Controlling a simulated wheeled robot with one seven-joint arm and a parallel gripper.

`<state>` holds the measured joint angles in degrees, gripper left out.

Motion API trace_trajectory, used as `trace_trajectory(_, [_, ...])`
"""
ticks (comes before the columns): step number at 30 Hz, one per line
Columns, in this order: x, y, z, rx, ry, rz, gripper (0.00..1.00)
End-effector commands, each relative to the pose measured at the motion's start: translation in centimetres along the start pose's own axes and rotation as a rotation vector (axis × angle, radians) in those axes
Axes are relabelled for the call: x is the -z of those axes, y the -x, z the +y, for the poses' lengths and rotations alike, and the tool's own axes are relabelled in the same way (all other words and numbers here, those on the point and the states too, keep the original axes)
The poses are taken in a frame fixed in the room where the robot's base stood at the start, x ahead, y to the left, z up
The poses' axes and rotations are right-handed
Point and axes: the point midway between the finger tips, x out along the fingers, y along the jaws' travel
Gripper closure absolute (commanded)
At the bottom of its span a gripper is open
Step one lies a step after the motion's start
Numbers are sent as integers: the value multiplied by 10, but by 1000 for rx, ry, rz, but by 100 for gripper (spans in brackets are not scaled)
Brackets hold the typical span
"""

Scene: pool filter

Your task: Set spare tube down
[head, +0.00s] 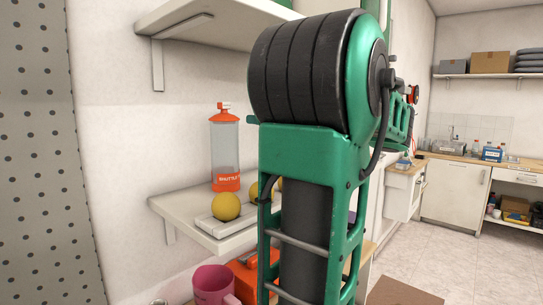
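A clear tube-shaped container (225,152) with an orange cap and an orange base band stands upright on the lower white wall shelf (180,210). The lettering on its band seems to read "SHUTTLE". I cannot tell whether this is the spare tube. No other tube shows clearly. My own green and black arm fills the middle of the head view and hides part of the shelf and what lies behind it. My gripper does not show, so what it holds cannot be seen.
A yellow ball (226,206) rests on a pale tray (215,226) on the lower shelf; more yellow shows behind my arm. Below are a pink mug (212,285) and an orange case (243,279). An upper shelf (215,24) overhangs. Floor (465,262) at right is open.

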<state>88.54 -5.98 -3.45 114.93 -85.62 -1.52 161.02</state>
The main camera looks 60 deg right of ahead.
Motion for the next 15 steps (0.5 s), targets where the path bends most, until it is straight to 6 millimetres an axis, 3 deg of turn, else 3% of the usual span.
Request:
trace_trajectory(11, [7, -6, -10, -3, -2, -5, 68])
trace_trajectory(15, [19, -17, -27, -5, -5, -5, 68])
